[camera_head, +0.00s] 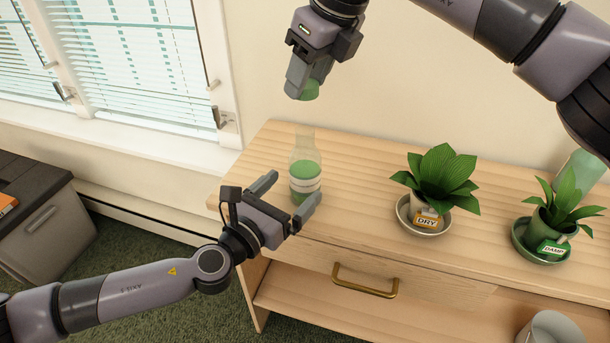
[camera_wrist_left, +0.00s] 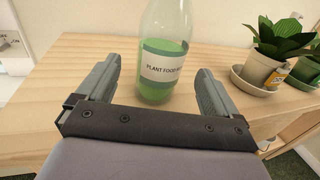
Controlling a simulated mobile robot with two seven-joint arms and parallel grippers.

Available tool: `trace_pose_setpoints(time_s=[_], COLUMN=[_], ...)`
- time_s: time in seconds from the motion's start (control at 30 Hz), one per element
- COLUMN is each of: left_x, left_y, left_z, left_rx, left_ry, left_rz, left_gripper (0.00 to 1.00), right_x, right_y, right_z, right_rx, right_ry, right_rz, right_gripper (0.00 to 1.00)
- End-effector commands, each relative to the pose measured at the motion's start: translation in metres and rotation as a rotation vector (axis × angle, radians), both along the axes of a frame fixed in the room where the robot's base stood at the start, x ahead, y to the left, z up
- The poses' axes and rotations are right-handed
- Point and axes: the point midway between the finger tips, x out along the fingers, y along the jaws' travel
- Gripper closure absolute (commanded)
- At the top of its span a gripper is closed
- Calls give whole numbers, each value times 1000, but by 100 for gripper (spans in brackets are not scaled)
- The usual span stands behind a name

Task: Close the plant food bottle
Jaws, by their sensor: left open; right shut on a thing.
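The plant food bottle (camera_head: 306,168) is clear with green liquid and a white label, and stands upright at the left end of the wooden cabinet. In the left wrist view the bottle (camera_wrist_left: 163,60) stands ahead between my finger lines, its label facing me. My left gripper (camera_head: 294,193) is open, its fingers on either side of the bottle's lower part; contact cannot be told. My right gripper (camera_head: 309,86) is shut on a green cap (camera_head: 310,91), held above the bottle and apart from its neck. The bottle's top is outside the left wrist view.
A plant tagged DRY (camera_head: 440,180) and a plant tagged DAMP (camera_head: 562,212) stand in saucers to the right on the cabinet top (camera_head: 350,215). A greenish translucent vessel (camera_head: 582,172) is behind the DAMP plant. The drawer handle (camera_head: 364,286) juts out in front. The wall is close behind.

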Motion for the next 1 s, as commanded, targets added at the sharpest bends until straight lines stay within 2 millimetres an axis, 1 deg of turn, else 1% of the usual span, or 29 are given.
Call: trace_pose_setpoints(time_s=[0.1, 0.3, 0.5, 0.7, 0.97, 1.0], left_x=[16, 39, 53, 59, 60, 60], left_y=[-12, -27, -37, -41, -41, -41], left_z=[1, 1, 0, 0, 0, 0], left_rx=[1, 1, 0, 0, 0, 0], left_ry=[-2, -1, 0, 0, 0, 0], left_rz=[0, -1, -2, -1, -1, -1], left_gripper=[6, 6, 6, 6, 6, 9], right_x=[0, 0, 0, 0, 0, 0], right_y=[0, 0, 0, 0, 0, 0], right_z=[0, 0, 0, 0, 0, 0], right_rx=[0, 0, 0, 0, 0, 0], right_ry=[0, 0, 0, 0, 0, 0], right_rz=[0, 0, 0, 0, 0, 0], right_gripper=[82, 82, 82, 82, 82, 82])
